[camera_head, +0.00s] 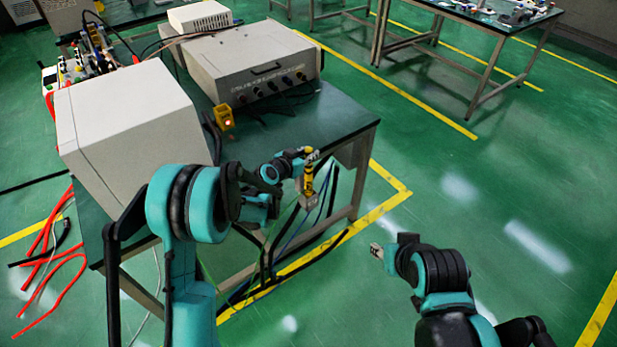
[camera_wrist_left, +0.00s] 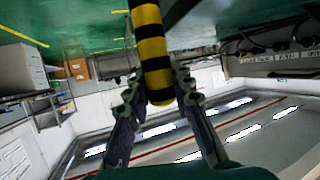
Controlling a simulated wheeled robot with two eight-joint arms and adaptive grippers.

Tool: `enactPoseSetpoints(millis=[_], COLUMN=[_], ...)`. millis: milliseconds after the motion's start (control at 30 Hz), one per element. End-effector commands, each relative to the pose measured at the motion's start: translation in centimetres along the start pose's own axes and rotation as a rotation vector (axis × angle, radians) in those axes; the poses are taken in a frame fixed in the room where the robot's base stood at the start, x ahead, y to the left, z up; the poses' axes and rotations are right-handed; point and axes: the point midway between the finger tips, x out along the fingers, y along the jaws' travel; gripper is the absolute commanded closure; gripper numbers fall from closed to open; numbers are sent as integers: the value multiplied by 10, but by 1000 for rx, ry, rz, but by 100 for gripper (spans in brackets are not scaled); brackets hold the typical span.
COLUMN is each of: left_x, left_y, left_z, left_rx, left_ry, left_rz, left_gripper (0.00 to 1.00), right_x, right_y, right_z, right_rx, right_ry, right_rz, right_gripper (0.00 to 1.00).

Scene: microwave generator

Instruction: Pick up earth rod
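The earth rod, striped yellow and black, (camera_head: 309,176) stands near upright at the front right edge of the green-topped table. My left gripper (camera_head: 298,160) is at its upper part. In the left wrist view the rod (camera_wrist_left: 151,45) runs between the two fingers (camera_wrist_left: 157,88), which close against it from both sides. Its rounded end sits between the fingers; its other end runs out of the top of that view. My right gripper (camera_head: 377,251) is over open floor to the right of the table, apart from everything; its finger opening is too small to judge.
The green-topped table (camera_head: 345,118) carries a grey generator (camera_head: 250,68), a large white box (camera_head: 130,120) and a small yellow device with a red light (camera_head: 224,117). Cables hang near the rod. Red leads (camera_head: 45,260) lie on the left floor. Floor at right is clear.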

Motion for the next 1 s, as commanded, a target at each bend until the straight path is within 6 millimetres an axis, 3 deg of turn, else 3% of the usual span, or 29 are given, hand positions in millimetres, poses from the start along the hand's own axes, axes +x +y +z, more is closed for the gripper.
enactPoseSetpoints(millis=[367,733,1000], left_x=[-2,-29,-42], left_y=[0,0,0], left_z=[-4,-70,-100], left_rx=[0,0,0], left_ry=[0,0,0], left_rz=[0,0,0], left_gripper=[100,100,100], right_x=[-2,-28,-40], right_y=[0,0,0], right_z=[-1,-20,-28], right_rx=[0,0,0], right_ry=[0,0,0], right_rz=[0,0,0], right_gripper=[60,60,60])
